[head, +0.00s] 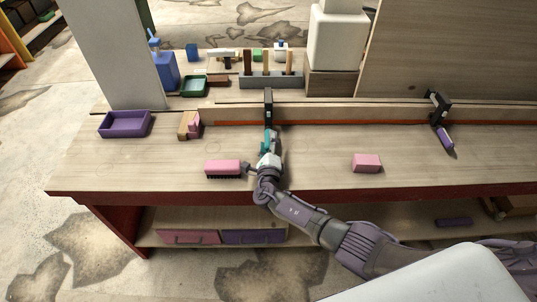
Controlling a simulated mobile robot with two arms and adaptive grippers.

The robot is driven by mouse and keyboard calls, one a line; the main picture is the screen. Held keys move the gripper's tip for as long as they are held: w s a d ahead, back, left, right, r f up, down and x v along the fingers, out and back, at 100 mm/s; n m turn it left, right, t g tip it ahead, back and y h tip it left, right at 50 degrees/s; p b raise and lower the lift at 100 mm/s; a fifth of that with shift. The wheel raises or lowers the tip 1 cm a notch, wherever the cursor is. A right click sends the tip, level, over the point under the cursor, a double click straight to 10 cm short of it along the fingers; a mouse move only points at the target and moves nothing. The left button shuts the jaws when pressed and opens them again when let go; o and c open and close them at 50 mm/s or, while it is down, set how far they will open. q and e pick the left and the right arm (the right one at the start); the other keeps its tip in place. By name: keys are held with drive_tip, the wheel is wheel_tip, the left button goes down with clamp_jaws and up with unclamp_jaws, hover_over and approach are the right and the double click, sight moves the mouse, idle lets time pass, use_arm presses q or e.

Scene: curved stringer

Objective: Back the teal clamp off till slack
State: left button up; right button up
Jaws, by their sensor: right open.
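The teal clamp (267,137) stands upright near the middle of the bench, at the wooden strip with the red-orange lower edge. Its dark upper jaw (268,104) reaches up over the strip, and its teal handle hangs toward me. My right gripper (267,155) is at the lower end of the teal handle and covers part of it. The fingers are open, and I cannot tell whether they touch the handle. My left gripper is not in view.
A second clamp with a purple handle (445,137) sits at the right. A pink brush (223,168) lies just left of my right gripper, and a pink block (366,163) lies to its right. A purple tray (125,123) is at the left. Bench between pink block and purple clamp is clear.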

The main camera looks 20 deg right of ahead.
drive_tip(key=v, duration=1.1)
drive_tip(key=shift+s, duration=0.2)
drive_tip(key=shift+p+v, duration=0.45)
drive_tip(key=shift+v, duration=0.45)
drive_tip(key=shift+s+a, duration=0.15)
drive_tip(key=shift+s, duration=0.25)
drive_tip(key=shift+w, duration=0.1)
